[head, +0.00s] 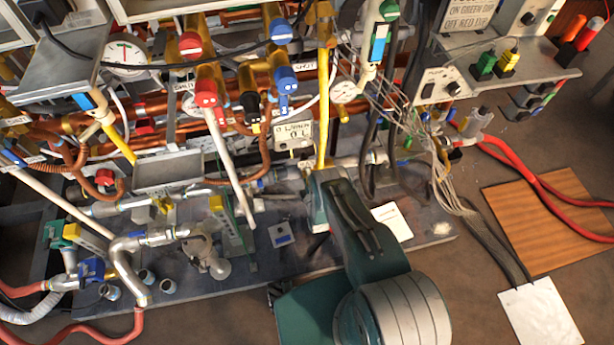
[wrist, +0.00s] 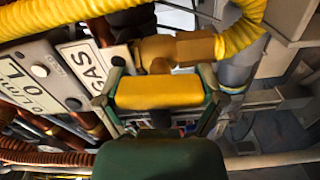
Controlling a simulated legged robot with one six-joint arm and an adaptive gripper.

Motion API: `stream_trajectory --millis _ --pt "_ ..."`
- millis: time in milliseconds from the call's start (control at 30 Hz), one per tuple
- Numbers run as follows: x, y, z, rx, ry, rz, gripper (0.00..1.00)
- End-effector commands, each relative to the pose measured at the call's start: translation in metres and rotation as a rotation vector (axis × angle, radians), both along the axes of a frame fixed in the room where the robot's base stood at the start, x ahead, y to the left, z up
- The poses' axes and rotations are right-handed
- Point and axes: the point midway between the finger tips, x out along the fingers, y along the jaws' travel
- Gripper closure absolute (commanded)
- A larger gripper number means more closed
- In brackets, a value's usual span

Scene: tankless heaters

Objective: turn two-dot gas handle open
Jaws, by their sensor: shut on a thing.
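A yellow gas handle (wrist: 160,93) lies between the fingers of my gripper (wrist: 160,80) in the wrist view, with one finger at each end of it. It sits on a brass valve body (wrist: 175,50) beside a white GAS label (wrist: 88,66). No dots can be made out on the handle. In the head view my gripper (head: 317,200) is at the foot of a yellow pipe (head: 325,100), partly hidden by my green arm. The handle itself is hidden there.
A yellow corrugated hose (wrist: 240,38) curves close above the valve. Red-handled (head: 206,93) and blue-handled (head: 286,78) valves stand to the left in the head view. Loose cables (head: 430,150) hang to the right. A wooden board (head: 550,225) lies on the floor at right.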

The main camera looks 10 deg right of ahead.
Motion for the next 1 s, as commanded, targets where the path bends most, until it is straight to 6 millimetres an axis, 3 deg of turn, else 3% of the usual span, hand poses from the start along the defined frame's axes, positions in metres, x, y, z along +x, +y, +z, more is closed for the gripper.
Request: stream_trajectory --millis 633,667,1000 --pt "-0.0033 0.004 -0.0047 -0.048 0.014 0.011 0.6" --pt "-0.0034 0.004 -0.0048 -0.048 0.014 0.011 0.0" --pt "-0.0027 0.0017 -0.0031 -0.047 0.009 0.005 0.0"
